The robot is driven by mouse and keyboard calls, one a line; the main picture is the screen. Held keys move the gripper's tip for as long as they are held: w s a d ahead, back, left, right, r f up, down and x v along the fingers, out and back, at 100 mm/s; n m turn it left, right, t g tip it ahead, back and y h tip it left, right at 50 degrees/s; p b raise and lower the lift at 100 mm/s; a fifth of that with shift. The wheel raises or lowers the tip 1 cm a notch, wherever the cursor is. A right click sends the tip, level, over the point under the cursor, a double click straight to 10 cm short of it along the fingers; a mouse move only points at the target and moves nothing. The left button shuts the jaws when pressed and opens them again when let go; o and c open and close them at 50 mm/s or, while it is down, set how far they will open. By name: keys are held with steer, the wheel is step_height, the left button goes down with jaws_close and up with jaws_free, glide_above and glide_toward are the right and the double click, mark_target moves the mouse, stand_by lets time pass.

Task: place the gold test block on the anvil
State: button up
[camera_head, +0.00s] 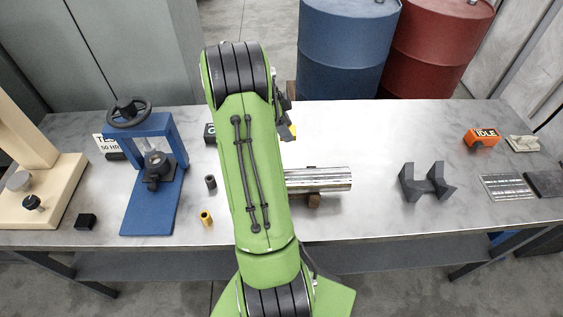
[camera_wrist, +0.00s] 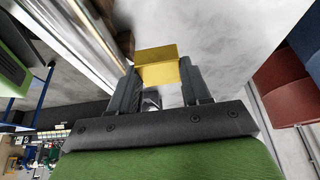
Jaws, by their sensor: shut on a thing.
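My gripper (camera_wrist: 160,74) is shut on the gold test block (camera_wrist: 157,55), which sits between its two fingertips in the wrist view. In the head view my green arm hides most of the gripper, and only a bit of the gold block (camera_head: 293,131) shows past the arm's right side, over the back of the bench. I cannot tell for sure which part is the anvil. A silver round disc (camera_head: 18,181) is on the cream machine (camera_head: 50,190) at the far left. A blue press (camera_head: 150,200) with a black handwheel stands to its right.
A shiny metal bar (camera_head: 325,179) lies on the steel bench (camera_head: 370,215) right of my arm. A dark V-shaped block (camera_head: 428,182) and an orange IDLE box (camera_head: 482,136) are farther right. Small cylinders and a black cube (camera_head: 86,221) lie left. Blue (camera_head: 345,50) and red (camera_head: 440,50) barrels stand behind.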

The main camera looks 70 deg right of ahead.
mark_target(289, 164)
steer(key=f+b, duration=0.2)
steer(key=f, duration=0.1)
steer(key=shift+w+f+b, duration=0.2)
steer(key=shift+f+b, duration=0.1)
steer(key=shift+b, duration=0.05)
step_height(289, 164, down, 10)
steer(key=shift+r+b, duration=0.1)
steer(key=shift+b, duration=0.7)
steer(key=o, duration=1.3)
